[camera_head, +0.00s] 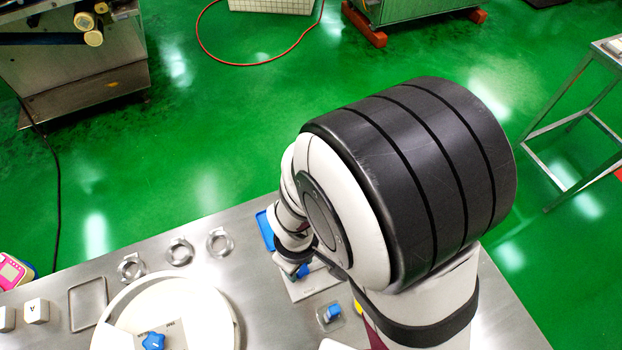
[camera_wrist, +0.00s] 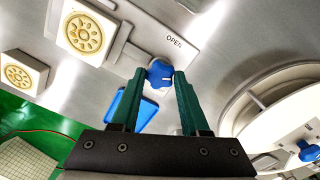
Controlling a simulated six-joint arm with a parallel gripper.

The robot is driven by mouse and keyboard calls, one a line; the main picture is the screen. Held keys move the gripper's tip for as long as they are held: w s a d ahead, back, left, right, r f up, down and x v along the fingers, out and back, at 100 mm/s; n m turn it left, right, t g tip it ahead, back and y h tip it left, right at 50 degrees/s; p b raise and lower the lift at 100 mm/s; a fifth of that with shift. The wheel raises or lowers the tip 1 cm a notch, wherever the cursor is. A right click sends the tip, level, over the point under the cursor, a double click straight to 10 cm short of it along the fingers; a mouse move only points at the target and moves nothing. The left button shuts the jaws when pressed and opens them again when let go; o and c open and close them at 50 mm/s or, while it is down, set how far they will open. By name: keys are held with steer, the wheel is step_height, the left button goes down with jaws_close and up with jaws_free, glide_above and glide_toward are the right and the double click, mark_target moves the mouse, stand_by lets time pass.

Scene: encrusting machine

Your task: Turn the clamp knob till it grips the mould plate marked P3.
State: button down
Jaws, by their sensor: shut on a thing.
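In the wrist view my gripper (camera_wrist: 159,76) has its green fingers closed on a blue clamp knob (camera_wrist: 158,70), one finger on each side. The knob sits on a pale plate (camera_wrist: 193,30) printed OPEN. Left of the knob, a white block with a gold flower pattern (camera_wrist: 85,32) lies by a grey bracket; no P3 mark is legible, and I cannot tell whether the clamp touches the block. In the head view my arm covers most of the fixture; part of its plate (camera_head: 312,286) and the blue knob (camera_head: 305,270) show beside my gripper.
A second patterned block (camera_wrist: 20,72) and a blue tray (camera_wrist: 128,108) are near. A round cream drum (camera_head: 222,300) with a blue knob (camera_head: 153,341) stands at left. Behind it lie metal rings (camera_head: 180,252) and a square frame (camera_head: 88,283).

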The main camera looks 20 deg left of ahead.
steer(key=m, duration=0.5)
steer(key=shift+m, duration=0.3)
steer(key=m, duration=0.5)
steer(key=shift+m, duration=0.3)
steer(key=shift+c, duration=2)
jaws_free()
step_height(320, 180, up, 16)
